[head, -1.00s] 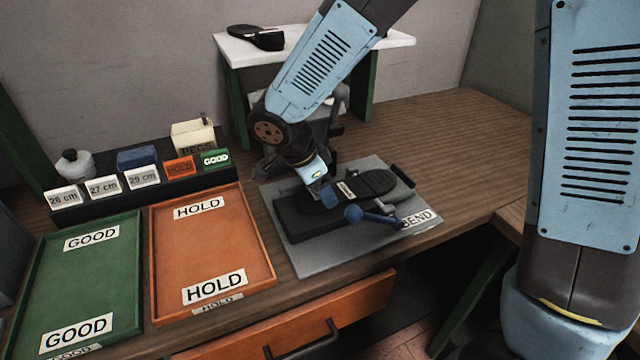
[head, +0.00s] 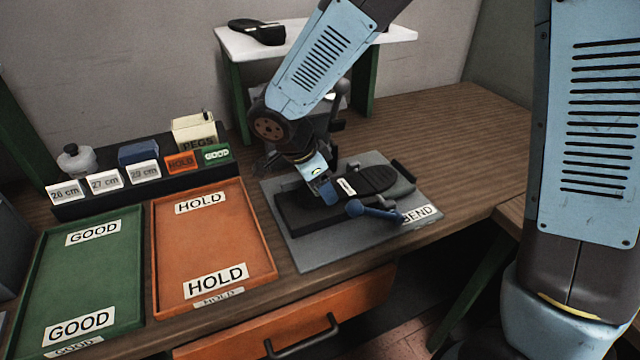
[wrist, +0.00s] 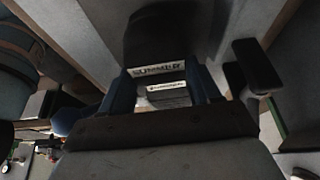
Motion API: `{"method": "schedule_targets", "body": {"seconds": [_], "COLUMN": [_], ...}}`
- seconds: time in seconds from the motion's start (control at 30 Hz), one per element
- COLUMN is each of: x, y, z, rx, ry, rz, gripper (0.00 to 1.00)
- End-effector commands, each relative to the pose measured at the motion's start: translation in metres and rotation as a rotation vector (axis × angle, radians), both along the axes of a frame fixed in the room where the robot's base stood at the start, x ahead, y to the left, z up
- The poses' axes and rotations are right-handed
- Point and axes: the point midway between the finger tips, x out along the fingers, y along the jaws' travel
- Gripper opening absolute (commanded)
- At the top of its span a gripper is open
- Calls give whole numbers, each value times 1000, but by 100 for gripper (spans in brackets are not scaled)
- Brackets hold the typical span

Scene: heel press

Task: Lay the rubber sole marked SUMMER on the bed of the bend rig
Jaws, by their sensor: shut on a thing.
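The black rubber sole (head: 372,180) lies flat, or nearly so, over the bed of the bend rig (head: 310,218). Its white label shows in the head view; in the wrist view the sole (wrist: 160,35) bears a label reading SUMMER. My gripper (head: 326,190) is shut on the sole's near-left end, with a blue finger on each side of it in the wrist view. I cannot tell whether the sole's whole underside touches the bed. The rig has a blue-handled lever (head: 372,211) in front and stands on a grey plate marked BEND (head: 300,255).
The orange HOLD tray (head: 213,245) and green GOOD tray (head: 85,280) lie to the left. Behind them stands a rack with size labels (head: 103,180) and a PEGS box (head: 195,135). Bare table lies right of the rig.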

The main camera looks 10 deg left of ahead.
Motion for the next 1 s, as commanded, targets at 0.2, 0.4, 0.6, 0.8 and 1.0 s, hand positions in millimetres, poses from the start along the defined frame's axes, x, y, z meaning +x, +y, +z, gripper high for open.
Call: {"method": "schedule_targets", "body": {"seconds": [0.2,0.4,0.6,0.8,1.0], "x": [0,0,0,0,0], "y": [0,0,-1,-1,0], "z": [0,0,0,0,5], "rx": [0,0,0,0,0], "ry": [0,0,0,0,-1], "rz": [-1,-1,-1,-1,-2], "gripper": [74,92,96,100,100]}}
